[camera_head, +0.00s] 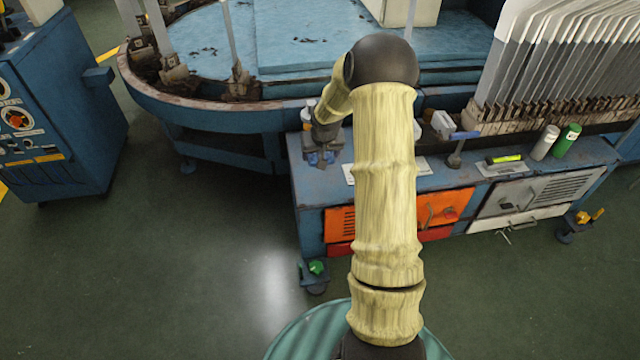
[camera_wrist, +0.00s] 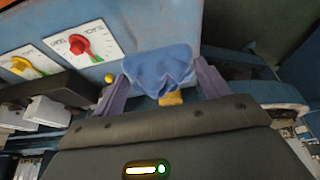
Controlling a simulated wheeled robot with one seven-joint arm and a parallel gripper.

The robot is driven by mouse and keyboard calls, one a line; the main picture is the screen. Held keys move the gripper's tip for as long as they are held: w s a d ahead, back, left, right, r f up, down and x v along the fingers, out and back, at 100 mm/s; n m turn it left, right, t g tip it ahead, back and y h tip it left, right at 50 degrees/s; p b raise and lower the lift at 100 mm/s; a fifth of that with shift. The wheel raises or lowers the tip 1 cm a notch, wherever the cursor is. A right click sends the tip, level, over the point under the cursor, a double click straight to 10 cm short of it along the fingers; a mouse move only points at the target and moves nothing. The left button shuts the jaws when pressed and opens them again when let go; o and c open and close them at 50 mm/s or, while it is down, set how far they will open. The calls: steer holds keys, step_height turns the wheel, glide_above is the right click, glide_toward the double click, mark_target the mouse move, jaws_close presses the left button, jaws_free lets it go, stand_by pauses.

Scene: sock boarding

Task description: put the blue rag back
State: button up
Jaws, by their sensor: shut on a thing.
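The blue rag (camera_wrist: 158,68) is crumpled between the two fingers of my gripper (camera_wrist: 160,88) in the wrist view. My gripper is shut on it, with cloth bulging out past the fingertips. In the head view my gripper (camera_head: 324,160) is at the left end of the blue workbench (camera_head: 308,200), and a bit of the blue rag (camera_head: 320,158) shows at its tip. My arm hides part of the bench top. In the wrist view a blue panel surface lies close beyond the rag; I cannot tell whether the rag touches it.
A red knob (camera_wrist: 80,45) and a yellow knob (camera_wrist: 22,66) are left of the rag. On the bench are a white bottle (camera_head: 545,142), a green can (camera_head: 567,140) and a yellow-green marker (camera_head: 505,159). Sock boards (camera_head: 560,60) stand behind. Open floor lies at left.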

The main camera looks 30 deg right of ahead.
steer(key=shift+f+b, duration=1)
steer(key=shift+f, duration=1.5)
steer(key=shift+f, duration=0.1)
step_height(320, 180, down, 5)
steer(key=shift+r+b, duration=0.1)
steer(key=shift+b, duration=1)
steer(key=o, duration=1)
steer(key=shift+c, duration=0.2)
